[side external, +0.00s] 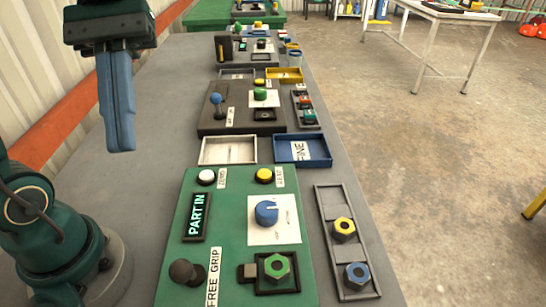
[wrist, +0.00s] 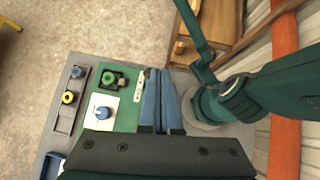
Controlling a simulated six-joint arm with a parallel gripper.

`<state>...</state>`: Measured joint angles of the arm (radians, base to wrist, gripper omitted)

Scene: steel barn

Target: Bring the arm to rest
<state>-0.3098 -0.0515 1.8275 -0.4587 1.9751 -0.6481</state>
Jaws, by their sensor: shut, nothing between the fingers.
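My gripper (side external: 122,148) is at the upper left of the side external view, raised above the grey table and pointing down. Its blue fingers are shut together with nothing between them. In the wrist view my gripper (wrist: 160,72) shows with its fingers closed side by side. The green panel (side external: 180,262) lies below and to the right of it, clear of the fingers. The panel carries a blue dial (side external: 267,213), a dark ball-topped lever (side external: 182,271), a white button (side external: 206,177), a yellow button (side external: 264,175) and a green nut (side external: 277,266) in a black holder.
A grey rack (side external: 329,240) beside the panel holds a yellow nut (side external: 344,227) and a blue nut (side external: 357,274). A white tray (side external: 228,150) and a blue tray (side external: 302,149) sit behind the panel. More panels stand farther back. An orange rail (side external: 60,125) runs along the left wall.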

